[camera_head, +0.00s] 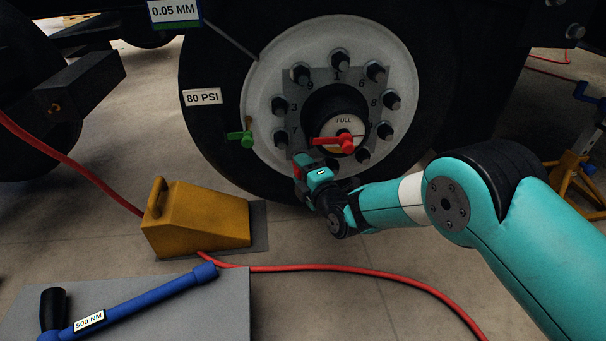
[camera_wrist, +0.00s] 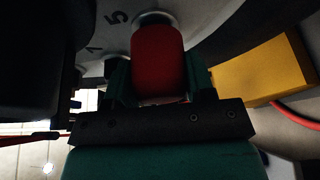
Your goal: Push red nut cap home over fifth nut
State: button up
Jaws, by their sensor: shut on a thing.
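My gripper (camera_head: 302,172) is at the lower left of the wheel's nut ring, close to the hub face. It is shut on a red nut cap (camera_wrist: 158,62), with a teal finger on each side. In the head view only a bit of the cap (camera_head: 298,171) shows past the gripper. In the wrist view the cap's far end meets a pale ring (camera_wrist: 152,19) on the rim, beside a painted 5 (camera_wrist: 117,17). The nut there is hidden. I cannot tell how deep the cap sits. Other bare dark nuts (camera_head: 340,60) ring the hub.
A red-handled valve (camera_head: 340,142) sits over the hub centre, just above my gripper. A green valve (camera_head: 246,138) is left of it. A yellow wheel chock (camera_head: 200,218) stands at the lower left, also in the wrist view (camera_wrist: 262,72). A red hose (camera_head: 350,268) crosses the floor.

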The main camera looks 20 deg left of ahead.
jog(key=shift+w+a+b, duration=0.3)
jog(key=shift+w+b, duration=0.15)
jog(key=o, duration=1)
